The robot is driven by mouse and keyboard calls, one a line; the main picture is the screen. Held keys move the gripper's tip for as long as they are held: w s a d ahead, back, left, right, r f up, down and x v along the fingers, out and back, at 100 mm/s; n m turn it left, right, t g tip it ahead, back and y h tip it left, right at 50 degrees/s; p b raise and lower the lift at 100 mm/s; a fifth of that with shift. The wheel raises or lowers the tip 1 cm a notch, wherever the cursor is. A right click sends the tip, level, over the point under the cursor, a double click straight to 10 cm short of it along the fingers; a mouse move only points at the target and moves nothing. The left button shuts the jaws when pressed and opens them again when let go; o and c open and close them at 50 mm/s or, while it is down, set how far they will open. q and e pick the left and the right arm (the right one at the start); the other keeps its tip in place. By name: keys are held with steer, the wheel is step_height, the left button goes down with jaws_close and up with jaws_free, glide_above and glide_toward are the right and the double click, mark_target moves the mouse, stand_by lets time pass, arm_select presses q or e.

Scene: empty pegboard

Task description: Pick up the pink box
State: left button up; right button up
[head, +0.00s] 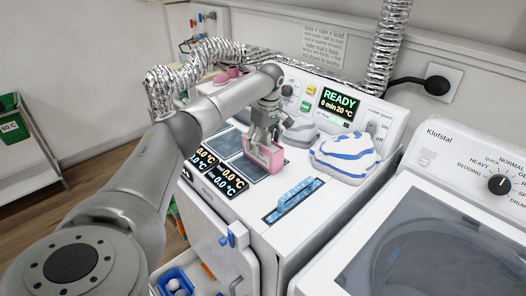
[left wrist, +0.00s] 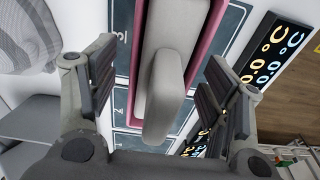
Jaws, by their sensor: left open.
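The pink box (head: 268,158) stands on the white machine top, over a dark panel. My left gripper (head: 263,132) is right above it, pointing down. In the left wrist view, the pink box (left wrist: 208,38) shows as a pink rim around a grey inside, with a grey block along its middle. The open fingers of my left gripper (left wrist: 163,88) are on either side of it, with gaps visible. Whether the fingertips reach down beside the box walls I cannot tell. My right gripper is not in view.
Pink items (head: 228,74) are at the back. A washer (head: 440,230) stands at right.

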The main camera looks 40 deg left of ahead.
arm_select(q)
steer(key=shift+a+f, duration=0.15)
steer(key=shift+f, duration=1)
steer(key=c, duration=1.1)
